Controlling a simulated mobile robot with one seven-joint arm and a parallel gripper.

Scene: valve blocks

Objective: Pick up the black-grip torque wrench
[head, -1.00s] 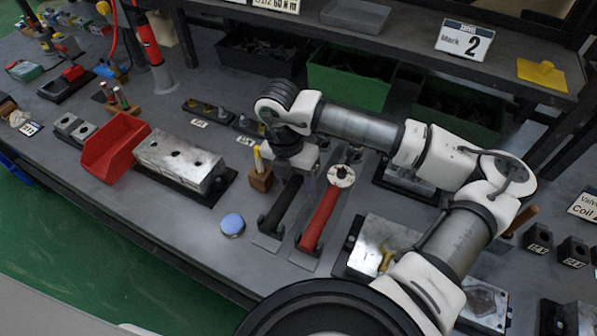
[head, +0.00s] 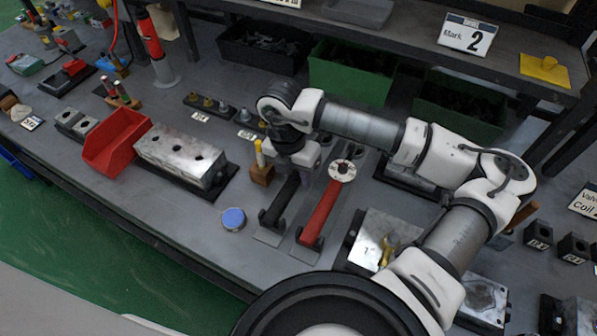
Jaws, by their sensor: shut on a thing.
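The black-grip torque wrench (head: 280,204) lies on the bench in the head view, its grip toward the front edge. Its far end is hidden under my gripper (head: 298,168). My gripper is over that far end, pointing down, and is shut on the wrench; the fingertips are mostly hidden by the hand. A red-grip torque wrench (head: 321,211) lies beside it on the right, with its round head showing. I cannot tell whether the black-grip wrench is clear of its holder.
A wooden block with a yellow-handled tool (head: 262,172) stands close on the left. A blue round tin (head: 233,219) lies in front of it. A metal valve block (head: 180,155) and a red bin (head: 115,140) are further left. Another metal block (head: 372,240) is at right.

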